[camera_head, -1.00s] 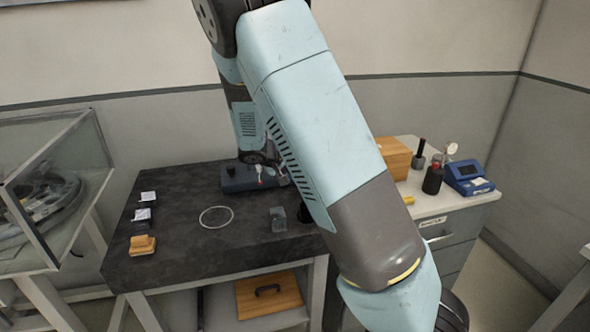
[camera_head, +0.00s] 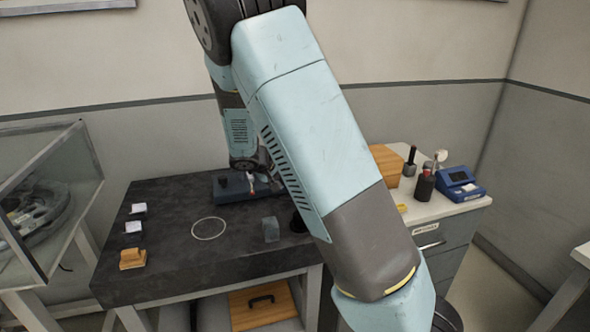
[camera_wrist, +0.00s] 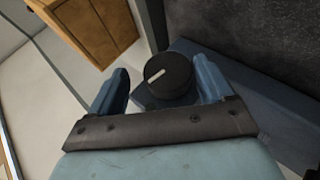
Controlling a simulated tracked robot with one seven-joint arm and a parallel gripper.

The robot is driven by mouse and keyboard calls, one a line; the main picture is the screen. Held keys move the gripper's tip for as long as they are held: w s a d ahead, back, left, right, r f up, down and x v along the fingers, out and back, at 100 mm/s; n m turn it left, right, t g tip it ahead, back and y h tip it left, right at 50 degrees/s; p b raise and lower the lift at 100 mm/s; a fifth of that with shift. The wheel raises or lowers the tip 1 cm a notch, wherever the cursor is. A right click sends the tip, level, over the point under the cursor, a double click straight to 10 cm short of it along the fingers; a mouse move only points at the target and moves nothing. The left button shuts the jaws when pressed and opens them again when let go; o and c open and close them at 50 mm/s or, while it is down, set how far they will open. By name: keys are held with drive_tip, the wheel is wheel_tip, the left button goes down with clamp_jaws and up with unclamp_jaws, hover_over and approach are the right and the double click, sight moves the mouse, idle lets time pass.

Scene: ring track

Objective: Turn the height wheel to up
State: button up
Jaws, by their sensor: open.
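The height wheel, a black round knob (camera_wrist: 169,74) with a white pointer line, stands on a blue housing in the wrist view. The line slants, its right end higher. My gripper (camera_wrist: 161,66) is open, with one blue finger on each side of the knob. I cannot tell whether either finger touches it. In the head view a blue unit (camera_head: 232,191) lies at the back of the dark table, and my wrist is just above it. My arm covers its right part, and I cannot make out the wheel there.
The dark table (camera_head: 165,205) carries a pale ring (camera_head: 208,228), a grey block (camera_head: 271,229) and several small blocks at left. A white counter (camera_head: 455,207) at right holds a blue device (camera_head: 460,184) and dark bottles. A glass case (camera_head: 50,190) stands at left.

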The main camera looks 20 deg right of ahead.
drive_tip(key=s+r, duration=1.1)
drive_tip(key=s, duration=0.3)
drive_tip(key=shift+d+r, duration=0.2)
drive_tip(key=shift+r, duration=0.15)
